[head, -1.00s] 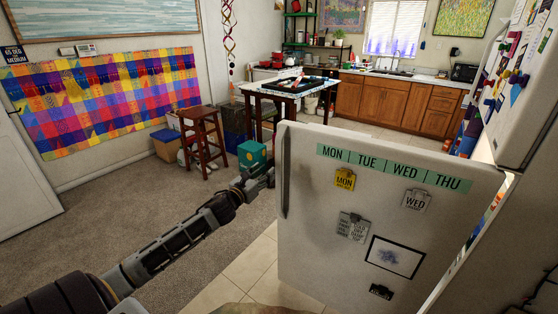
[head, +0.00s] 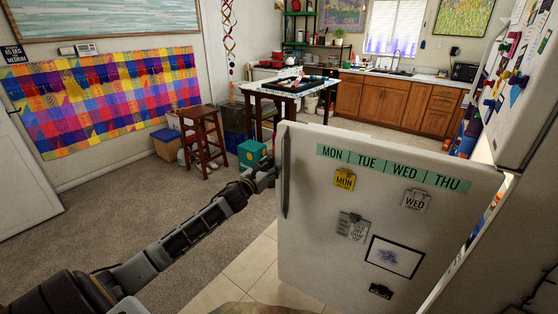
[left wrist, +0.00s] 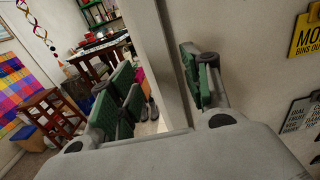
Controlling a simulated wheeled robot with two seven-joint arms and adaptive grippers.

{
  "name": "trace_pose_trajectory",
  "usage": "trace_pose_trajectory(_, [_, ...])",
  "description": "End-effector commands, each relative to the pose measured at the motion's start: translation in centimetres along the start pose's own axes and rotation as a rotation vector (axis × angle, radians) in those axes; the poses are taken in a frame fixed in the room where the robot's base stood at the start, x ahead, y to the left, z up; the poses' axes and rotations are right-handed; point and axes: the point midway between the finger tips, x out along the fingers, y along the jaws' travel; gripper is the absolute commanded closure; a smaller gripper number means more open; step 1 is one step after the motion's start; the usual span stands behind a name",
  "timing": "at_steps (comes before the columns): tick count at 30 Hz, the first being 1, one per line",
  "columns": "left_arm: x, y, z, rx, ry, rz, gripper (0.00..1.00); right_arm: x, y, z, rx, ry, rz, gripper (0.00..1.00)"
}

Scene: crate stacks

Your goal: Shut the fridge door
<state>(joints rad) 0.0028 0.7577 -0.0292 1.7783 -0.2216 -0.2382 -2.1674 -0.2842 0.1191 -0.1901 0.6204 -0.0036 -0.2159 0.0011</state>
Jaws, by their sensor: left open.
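The white fridge door (head: 320,220) stands open in the head view, its outer face towards me with day labels, clips and a picture on it. A long upright handle (head: 285,180) runs along its left edge. My right gripper is not in view.
The fridge body (head: 515,100) with magnets is on the right. A wooden stool (head: 203,140), a teal box (head: 251,153) and a high table (head: 290,92) stand beyond the door. Carpet to the left of the door is clear.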

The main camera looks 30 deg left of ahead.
Motion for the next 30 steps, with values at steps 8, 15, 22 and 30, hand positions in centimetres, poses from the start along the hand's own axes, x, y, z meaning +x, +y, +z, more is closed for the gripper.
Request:
trace_pose_trajectory(8, [1.7,0.0,0.1,-0.002,-0.001,0.001,0.52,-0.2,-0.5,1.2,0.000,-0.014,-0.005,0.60])
trace_pose_trajectory(15, [3.2,0.0,0.1,-0.001,0.000,0.001,0.52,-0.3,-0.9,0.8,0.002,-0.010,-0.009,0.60])
trace_pose_trajectory(22, [4.6,0.0,0.1,-0.001,-0.001,0.000,0.52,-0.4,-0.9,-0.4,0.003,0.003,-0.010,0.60])
trace_pose_trajectory(30, [6.0,0.0,0.0,-0.001,0.001,0.001,0.52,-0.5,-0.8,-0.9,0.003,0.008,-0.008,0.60])
